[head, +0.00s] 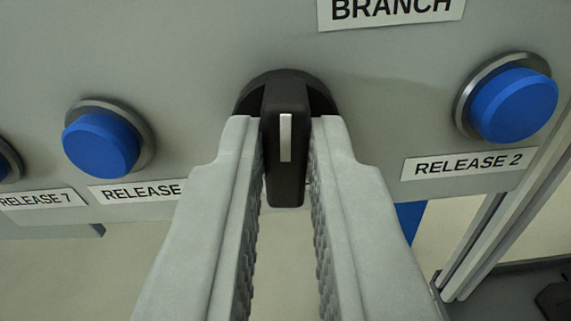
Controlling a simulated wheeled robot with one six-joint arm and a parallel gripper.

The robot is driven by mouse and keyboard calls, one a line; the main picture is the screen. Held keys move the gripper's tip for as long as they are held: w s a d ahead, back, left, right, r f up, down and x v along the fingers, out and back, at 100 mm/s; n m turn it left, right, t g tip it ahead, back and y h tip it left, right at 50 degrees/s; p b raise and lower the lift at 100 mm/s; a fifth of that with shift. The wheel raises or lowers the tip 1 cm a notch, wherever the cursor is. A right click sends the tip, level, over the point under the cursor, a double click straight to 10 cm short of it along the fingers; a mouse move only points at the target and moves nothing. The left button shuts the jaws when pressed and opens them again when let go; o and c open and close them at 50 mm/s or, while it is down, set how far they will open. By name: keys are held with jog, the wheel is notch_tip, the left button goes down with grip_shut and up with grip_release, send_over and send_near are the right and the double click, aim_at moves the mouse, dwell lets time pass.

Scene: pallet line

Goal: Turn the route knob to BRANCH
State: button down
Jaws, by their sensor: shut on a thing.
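The route knob (285,180) is a black bar handle on a round black base, with a white pointer line on its face. It is mounted on a grey panel, in the middle of the head view. The white line stands upright in the picture, toward the BRANCH label (391,9) at the top, which lies above and to the right and is cut by the frame edge. My gripper (286,130) has one light grey finger on each side of the handle and is shut on it near the fingertips. Any label below the knob is hidden by the fingers.
Blue push buttons flank the knob: one at left (101,144) over a partly covered RELEASE label (137,191), one at right (513,105) over the RELEASE 2 label (468,164). Another button (7,163) shows at the far left edge. A metal post (505,230) stands at lower right.

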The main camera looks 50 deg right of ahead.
jog(key=m, duration=1)
jog(key=shift+s+d+f+m, duration=0.1)
jog(key=shift+f+m, duration=0.05)
jog(key=shift+m, duration=0.15)
dwell(0.4)
jog(key=c, duration=1.4)
grip_release()
jog(key=shift+c, duration=0.2)
jog(key=shift+s, duration=0.1)
jog(key=v, duration=1.7)
